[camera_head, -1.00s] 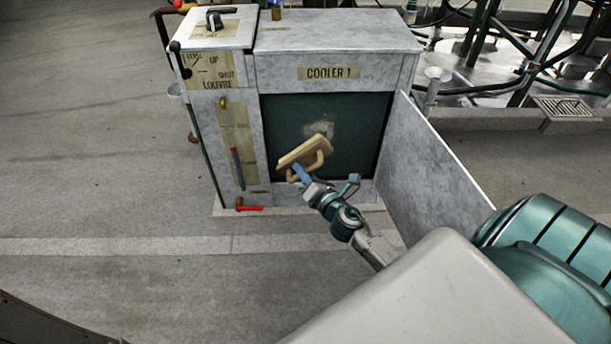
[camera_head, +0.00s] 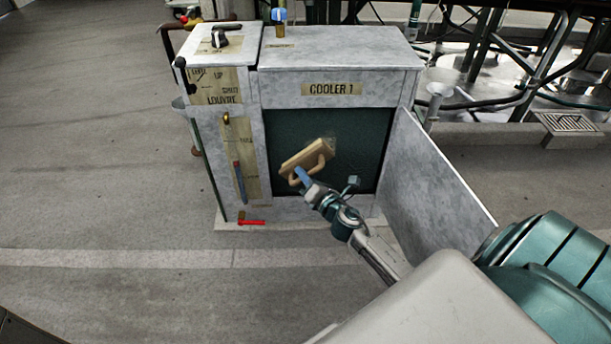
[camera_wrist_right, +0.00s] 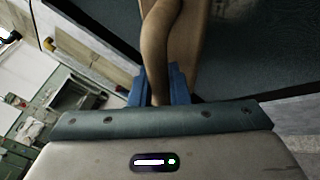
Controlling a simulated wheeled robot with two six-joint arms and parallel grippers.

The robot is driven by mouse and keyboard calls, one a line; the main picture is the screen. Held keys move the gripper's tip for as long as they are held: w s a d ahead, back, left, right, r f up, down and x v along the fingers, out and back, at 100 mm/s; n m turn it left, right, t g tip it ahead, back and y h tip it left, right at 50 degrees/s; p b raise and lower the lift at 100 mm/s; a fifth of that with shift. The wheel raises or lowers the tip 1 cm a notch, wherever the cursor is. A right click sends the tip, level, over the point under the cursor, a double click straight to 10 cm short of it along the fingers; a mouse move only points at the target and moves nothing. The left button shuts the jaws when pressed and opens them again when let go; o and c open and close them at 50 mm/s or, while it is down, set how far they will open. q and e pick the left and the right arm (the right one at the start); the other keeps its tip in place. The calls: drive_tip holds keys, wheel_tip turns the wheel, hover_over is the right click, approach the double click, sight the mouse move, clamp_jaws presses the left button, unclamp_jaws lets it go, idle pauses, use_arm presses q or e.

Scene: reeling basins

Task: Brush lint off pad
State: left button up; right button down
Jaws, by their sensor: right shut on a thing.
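The pad is the dark green panel (camera_head: 352,170) in the open front of the cabinet marked COOLER 1. A small pale patch of lint (camera_head: 327,143) shows just above the brush. The wooden brush (camera_head: 306,157) has a looped handle and is tilted in front of the pad. My right gripper (camera_head: 303,178) is shut on its handle. The right wrist view shows the blue fingers (camera_wrist_right: 160,88) around the wooden handle (camera_wrist_right: 157,45). I cannot tell whether the brush touches the pad. My left gripper is not in view.
The cabinet door (camera_head: 432,172) stands open on the right, beside my right arm. A red-handled tool (camera_head: 251,222) lies at the cabinet's foot. Pipes and a floor drain (camera_head: 570,124) are at the right. The floor on the left is clear.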

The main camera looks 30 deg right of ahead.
drive_tip(key=shift+w+d, duration=0.5)
drive_tip(key=shift+w, duration=0.3)
idle(0.4)
